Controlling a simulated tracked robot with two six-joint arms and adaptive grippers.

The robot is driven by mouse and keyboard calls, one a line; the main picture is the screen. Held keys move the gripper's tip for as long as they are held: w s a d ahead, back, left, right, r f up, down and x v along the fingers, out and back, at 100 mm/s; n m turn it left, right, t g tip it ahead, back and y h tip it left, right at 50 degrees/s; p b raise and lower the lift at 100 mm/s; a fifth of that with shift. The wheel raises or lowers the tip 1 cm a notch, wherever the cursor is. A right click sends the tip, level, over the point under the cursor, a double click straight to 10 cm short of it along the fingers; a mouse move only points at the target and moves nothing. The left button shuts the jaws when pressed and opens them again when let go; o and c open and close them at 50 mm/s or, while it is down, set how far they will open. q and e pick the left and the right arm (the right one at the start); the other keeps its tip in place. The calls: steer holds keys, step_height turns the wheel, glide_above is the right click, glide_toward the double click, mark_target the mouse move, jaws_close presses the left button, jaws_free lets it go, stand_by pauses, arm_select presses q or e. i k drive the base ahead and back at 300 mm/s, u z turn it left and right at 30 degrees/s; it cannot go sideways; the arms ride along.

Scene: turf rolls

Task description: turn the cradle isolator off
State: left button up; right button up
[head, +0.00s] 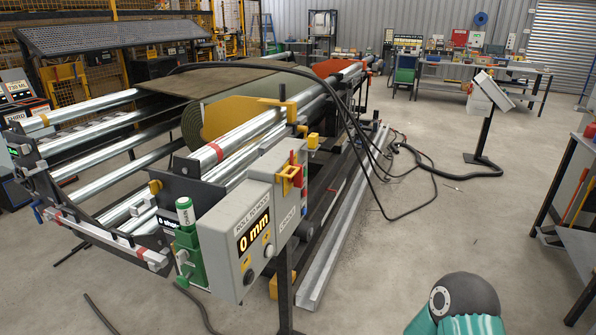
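A grey control box (245,235) stands on a dark post at the front end of the roll machine. Its front has a lit display reading "0 mm" and a few knobs. The side panel (287,215) to its right carries lettering that seems to read "CRADLE". Above that lettering sits a yellow and red switch (292,176), apparently the cradle isolator, with its red part pointing up. Its exact setting is too small to tell. Neither gripper shows. A teal and dark link of my own arm is at the bottom right, well apart from the box.
Metal rollers (240,150) and a turf roll (190,125) lie behind the box. Black hoses (375,175) arch over the machine and trail on the floor. A green-holstered marker (187,215) sits left of the box. The floor (400,250) to the right is mostly clear.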

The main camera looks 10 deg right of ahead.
mark_target(297, 180)
steer(key=u, duration=0.05)
steer(key=i, duration=0.95)
steer(key=z, duration=0.1)
